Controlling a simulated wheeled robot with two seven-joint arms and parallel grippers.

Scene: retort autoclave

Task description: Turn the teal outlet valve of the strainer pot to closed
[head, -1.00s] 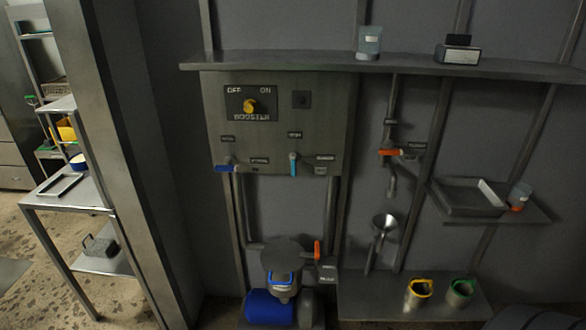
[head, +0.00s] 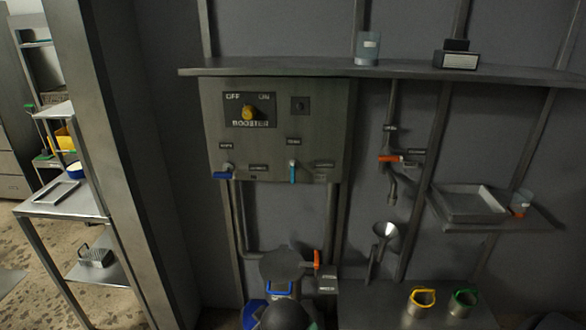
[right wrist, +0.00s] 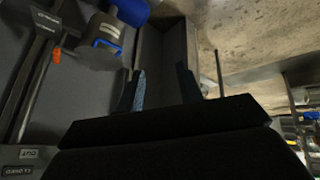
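A teal lever handle (head: 292,171) hangs straight down on the lower edge of the grey wall panel (head: 220,110), between small labels that I cannot read. Below, near the floor, a pot with a round grey top (head: 283,265) and a blue-rimmed front sits on the pipework; I take it as the strainer pot. It also seems to show in the right wrist view (right wrist: 97,52). My right gripper (right wrist: 163,85) shows there with two fingers apart and nothing between them, away from any handle. My left gripper is not in view.
A blue lever (head: 222,176) sits left on the panel, below the yellow booster knob (head: 249,112). Orange handles are beside the pot (head: 317,259) and on the right pipe (head: 390,158). A shelf (head: 300,68) juts out above. A funnel (head: 385,233) and two cups stand right.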

